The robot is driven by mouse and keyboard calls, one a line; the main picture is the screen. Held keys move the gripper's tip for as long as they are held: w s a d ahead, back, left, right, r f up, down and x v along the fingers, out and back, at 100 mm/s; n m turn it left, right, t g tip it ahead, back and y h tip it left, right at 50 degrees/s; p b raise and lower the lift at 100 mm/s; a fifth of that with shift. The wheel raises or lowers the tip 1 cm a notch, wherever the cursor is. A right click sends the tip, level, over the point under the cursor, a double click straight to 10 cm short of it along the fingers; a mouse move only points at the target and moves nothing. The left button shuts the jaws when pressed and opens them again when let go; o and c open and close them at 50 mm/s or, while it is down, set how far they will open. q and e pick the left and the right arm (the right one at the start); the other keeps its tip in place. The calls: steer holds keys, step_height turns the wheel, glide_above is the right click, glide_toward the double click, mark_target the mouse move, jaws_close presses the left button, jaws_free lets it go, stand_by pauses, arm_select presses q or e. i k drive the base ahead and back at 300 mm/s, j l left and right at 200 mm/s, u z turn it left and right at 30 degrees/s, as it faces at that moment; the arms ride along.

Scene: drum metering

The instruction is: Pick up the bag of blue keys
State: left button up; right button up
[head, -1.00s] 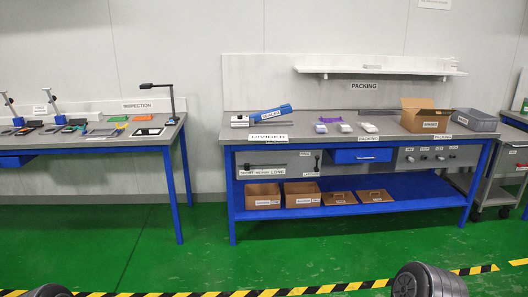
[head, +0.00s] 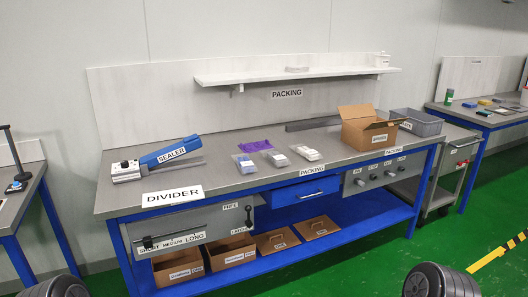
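Three small clear bags lie in a row on the grey top of the packing table (head: 225,188). The left bag (head: 245,164) has bluish contents, so it looks like the bag of blue keys. The middle bag (head: 276,158) looks grey and the right bag (head: 306,152) whitish. They are too small to make out single keys. Neither gripper is in view; only dark rounded parts of my arms show at the bottom corners.
A blue sealer (head: 172,152) and a DIVIDER sign (head: 172,196) are left of the bags. A purple item (head: 255,146) lies behind them. An open cardboard box (head: 368,128) and a grey bin (head: 416,123) stand right. A shelf (head: 290,76) hangs above.

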mark_target(245, 165)
steer(key=i+l+z, duration=0.15)
steer(key=i+z, duration=0.15)
steer(key=i, duration=0.3)
steer(key=i+z, duration=0.3)
steer(key=i, duration=0.3)
steer(key=i+l+u, duration=0.35)
steer(key=i+l, duration=0.2)
steer(key=i+l+u, duration=0.3)
steer(key=i+l, duration=0.25)
steer(key=l, duration=0.15)
